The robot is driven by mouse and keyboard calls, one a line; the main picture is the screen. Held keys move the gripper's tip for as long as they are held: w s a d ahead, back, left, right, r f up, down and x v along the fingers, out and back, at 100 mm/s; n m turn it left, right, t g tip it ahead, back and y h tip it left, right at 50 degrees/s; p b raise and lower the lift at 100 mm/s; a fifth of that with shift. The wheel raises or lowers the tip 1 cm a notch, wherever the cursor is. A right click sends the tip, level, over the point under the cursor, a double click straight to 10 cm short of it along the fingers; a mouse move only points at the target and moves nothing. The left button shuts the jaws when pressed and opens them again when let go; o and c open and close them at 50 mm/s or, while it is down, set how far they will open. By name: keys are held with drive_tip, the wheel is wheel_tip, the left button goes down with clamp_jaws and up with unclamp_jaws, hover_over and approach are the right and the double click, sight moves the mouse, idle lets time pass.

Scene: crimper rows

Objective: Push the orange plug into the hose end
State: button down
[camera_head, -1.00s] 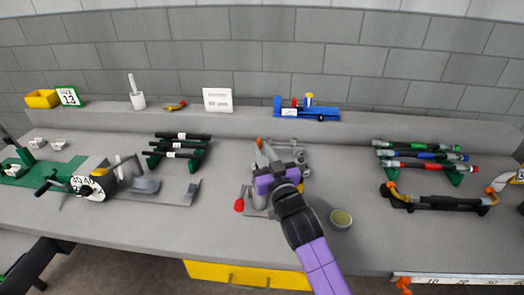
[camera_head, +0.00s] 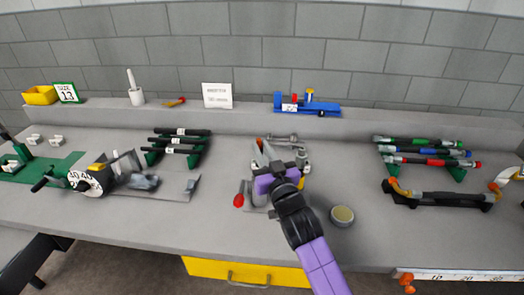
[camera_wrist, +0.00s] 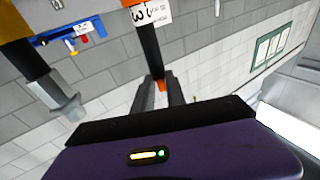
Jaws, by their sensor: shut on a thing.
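My gripper (camera_wrist: 160,97) is shut on a small orange plug (camera_wrist: 162,86), which shows between the fingertips in the wrist view. A black hose (camera_wrist: 149,42) with a white label runs down toward the plug, and its lower end appears to meet it. I cannot tell how far the plug is inside the hose end. In the head view my purple and black gripper (camera_head: 263,158) is over the middle of the bench, and it hides most of what lies under it.
A tin (camera_head: 342,215) stands right of my arm, and a red-ended tool (camera_head: 239,200) lies left. Racks of hoses (camera_head: 178,145) stand at left and right (camera_head: 425,160). A dial machine (camera_head: 90,182) is at far left. A blue fixture (camera_head: 308,107) sits on the back ledge.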

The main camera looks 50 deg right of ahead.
drive_tip(key=shift+f, duration=0.3)
drive_tip(key=c, duration=1.3)
unclamp_jaws()
drive_tip(key=b+v, duration=0.1)
drive_tip(key=v, duration=0.3)
drive_tip(key=b+v, duration=0.1)
drive_tip(key=v, duration=0.2)
drive_tip(key=shift+s+a+r, duration=0.2)
drive_tip(key=shift+s+a, duration=0.05)
drive_tip(key=shift+s, duration=0.15)
